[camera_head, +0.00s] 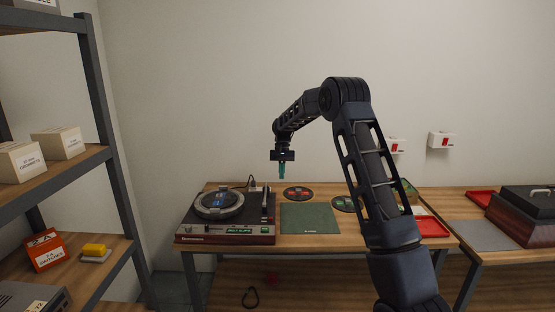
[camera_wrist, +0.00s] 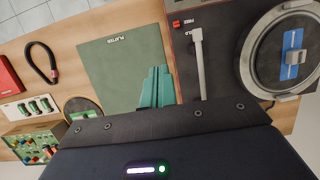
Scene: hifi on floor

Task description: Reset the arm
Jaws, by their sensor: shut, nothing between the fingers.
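My arm (camera_head: 370,165) rises from the lower right, bends over at the top and reaches left over the wooden table. My gripper (camera_head: 282,178) points down at its end, above the table between the turntable (camera_head: 228,213) and the green mat (camera_head: 309,218). Its teal fingers are shut and empty; they also show in the wrist view (camera_wrist: 158,75), over the mat's lower right edge. The mat, marked PLATTER in the wrist view, lies flat and bare. The turntable's platter and tonearm (camera_wrist: 198,62) are at the right of that view.
A red tray (camera_head: 432,227), partly behind my arm, is on the table's right. Shelving (camera_head: 98,90) with boxes stands left. A dark handled case (camera_head: 528,203) sits on the right table. The air around my gripper is clear.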

